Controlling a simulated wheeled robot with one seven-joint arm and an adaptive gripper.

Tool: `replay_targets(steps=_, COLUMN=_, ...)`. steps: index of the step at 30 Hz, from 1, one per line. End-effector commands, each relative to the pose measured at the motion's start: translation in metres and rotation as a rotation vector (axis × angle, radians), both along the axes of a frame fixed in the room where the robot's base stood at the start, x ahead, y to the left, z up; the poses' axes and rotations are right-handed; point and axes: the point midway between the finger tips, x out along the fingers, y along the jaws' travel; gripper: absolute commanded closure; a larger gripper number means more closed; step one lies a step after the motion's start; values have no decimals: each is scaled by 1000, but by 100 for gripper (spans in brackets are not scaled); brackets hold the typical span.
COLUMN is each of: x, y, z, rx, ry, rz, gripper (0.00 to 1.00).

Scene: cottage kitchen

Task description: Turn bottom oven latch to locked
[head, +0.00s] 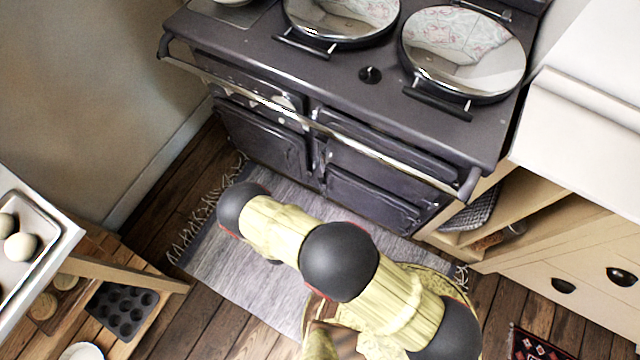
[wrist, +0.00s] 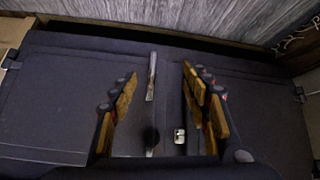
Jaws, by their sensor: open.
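The dark range cooker (head: 330,140) has several oven doors on its front, among them a lower right door (head: 372,200). In the wrist view the dark door fronts (wrist: 60,95) fill most of the picture. A slim metal latch bar (wrist: 152,75) stands upright in the picture near the seam between two doors. A smaller silver latch piece (wrist: 180,135) shows below it, beside a dark round knob. My gripper (wrist: 160,95) is open and empty, its fingers on either side of both pieces. I cannot tell whether it touches them. My arm hides the gripper in the head view.
A pale fringed rug (head: 230,240) lies before the cooker. A metal rail (head: 345,140) runs across the cooker's front above the lower doors. A wooden shelf unit (head: 490,225) stands at right. A table with a tray (head: 35,240) stands at left.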

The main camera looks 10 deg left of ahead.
Motion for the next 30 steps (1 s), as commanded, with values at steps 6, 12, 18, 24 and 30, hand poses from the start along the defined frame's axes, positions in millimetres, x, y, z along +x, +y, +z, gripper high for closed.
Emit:
replay_targets(steps=6, x=59, y=-3, z=63, rx=14, ry=-333, rz=-142, gripper=52)
replay_targets(steps=12, x=73, y=-13, z=94, rx=-10, ry=-463, rz=-166, gripper=52)
replay_targets(steps=18, x=92, y=-19, z=87, rx=-10, ry=-471, rz=-168, gripper=52)
replay_targets(steps=24, x=120, y=-27, z=74, rx=-9, ry=-470, rz=-167, gripper=52)
replay_targets(steps=30, x=138, y=-32, z=68, rx=-8, ry=-469, rz=-166, gripper=52)
